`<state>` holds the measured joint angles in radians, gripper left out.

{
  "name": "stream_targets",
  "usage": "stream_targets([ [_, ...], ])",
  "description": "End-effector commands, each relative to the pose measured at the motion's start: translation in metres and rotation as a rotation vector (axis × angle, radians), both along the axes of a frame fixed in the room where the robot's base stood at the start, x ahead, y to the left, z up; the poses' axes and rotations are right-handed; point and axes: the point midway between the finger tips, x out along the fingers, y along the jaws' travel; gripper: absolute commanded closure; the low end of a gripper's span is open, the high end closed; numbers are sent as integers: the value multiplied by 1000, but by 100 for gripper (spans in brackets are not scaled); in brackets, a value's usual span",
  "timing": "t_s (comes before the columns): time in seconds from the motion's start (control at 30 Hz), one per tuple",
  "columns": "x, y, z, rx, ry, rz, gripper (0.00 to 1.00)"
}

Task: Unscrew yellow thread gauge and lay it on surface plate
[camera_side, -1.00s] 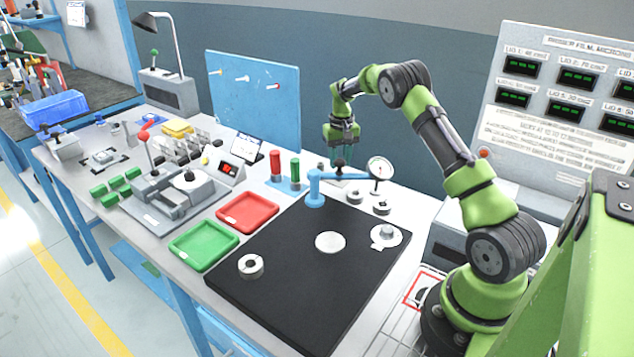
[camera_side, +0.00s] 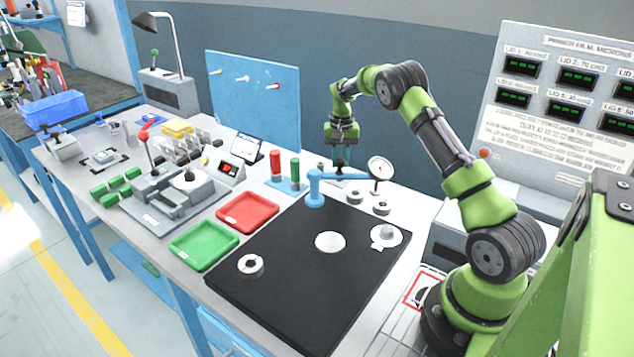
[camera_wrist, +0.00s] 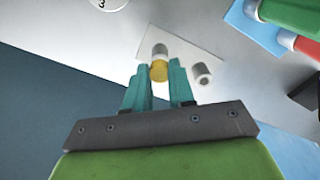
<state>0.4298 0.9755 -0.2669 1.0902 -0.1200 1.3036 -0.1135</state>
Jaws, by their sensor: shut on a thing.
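The yellow thread gauge (camera_wrist: 159,72) shows in the wrist view between my fingertips. My gripper (camera_wrist: 159,78) is shut on it with its two teal fingers. The gauge lines up with a grey cylindrical part (camera_wrist: 160,50) just beyond it; I cannot tell how far it is threaded in. In the side view my gripper (camera_side: 340,163) points down at the back of the bench, behind the blue dial stand, and the gauge is too small to make out. The black surface plate (camera_side: 290,292) lies in front, with bare areas.
A second grey cylinder (camera_wrist: 202,75) stands beside the gripped one. The blue dial-gauge stand (camera_side: 315,190) is close in front of my gripper. A red tray (camera_side: 247,211) and a green tray (camera_side: 204,246) lie left of the plate. A ring (camera_side: 251,266) and discs sit on the plate.

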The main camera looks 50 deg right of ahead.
Motion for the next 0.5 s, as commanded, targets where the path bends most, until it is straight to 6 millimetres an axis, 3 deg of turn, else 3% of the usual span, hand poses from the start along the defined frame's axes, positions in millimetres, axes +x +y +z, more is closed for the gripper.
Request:
stream_targets([
  [0.1, 2, 2, 0, 4, -6, 208, 100],
  [0.5, 3, 3, 5, 3, -7, 189, 100],
])
